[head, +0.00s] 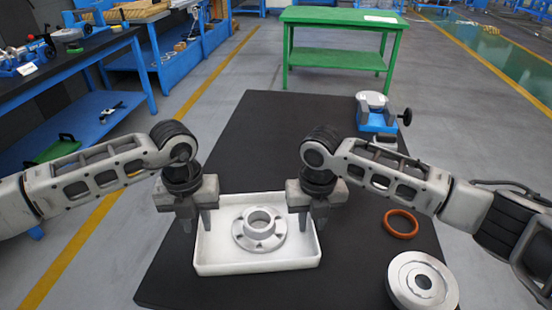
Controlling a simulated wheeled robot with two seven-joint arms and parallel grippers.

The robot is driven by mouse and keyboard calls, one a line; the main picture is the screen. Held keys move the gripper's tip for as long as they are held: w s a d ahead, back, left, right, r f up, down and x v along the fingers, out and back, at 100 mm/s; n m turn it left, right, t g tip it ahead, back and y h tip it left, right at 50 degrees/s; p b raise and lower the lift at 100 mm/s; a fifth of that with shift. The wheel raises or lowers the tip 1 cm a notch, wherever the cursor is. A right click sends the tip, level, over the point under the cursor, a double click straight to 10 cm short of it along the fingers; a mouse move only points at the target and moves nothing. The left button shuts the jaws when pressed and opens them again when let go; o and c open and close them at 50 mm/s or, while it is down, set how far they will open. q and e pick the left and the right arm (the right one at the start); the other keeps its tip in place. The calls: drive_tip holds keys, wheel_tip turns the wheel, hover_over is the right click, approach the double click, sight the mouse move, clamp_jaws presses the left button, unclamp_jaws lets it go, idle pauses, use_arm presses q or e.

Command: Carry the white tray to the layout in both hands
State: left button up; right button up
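The white tray (212,268) lies on the black table top in front of me. A grey metal flanged part (259,231) with a raised ring sits inside it. My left gripper (196,226) points down at the tray's left wall, its fingers apart on either side of the rim. My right gripper (311,224) points down at the right wall in the same way, its fingers apart. I cannot tell whether any finger touches the tray. Nothing is marked as a layout; a flat white sheet (380,19) lies on the green table.
The black table top (262,130) is clear behind the tray. An orange ring (401,223) and a round metal flange (423,283) lie to the right. A blue and white vise-like device (374,112) stands at the back right. The green table (340,17) stands beyond, across open floor.

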drive_tip(key=shift+r, duration=0.1)
use_arm(q)
wheel_tip(320, 180, up, 9)
drive_tip(key=shift+r, duration=0.2)
use_arm(e)
wheel_tip(320, 180, up, 12)
idle(0.6)
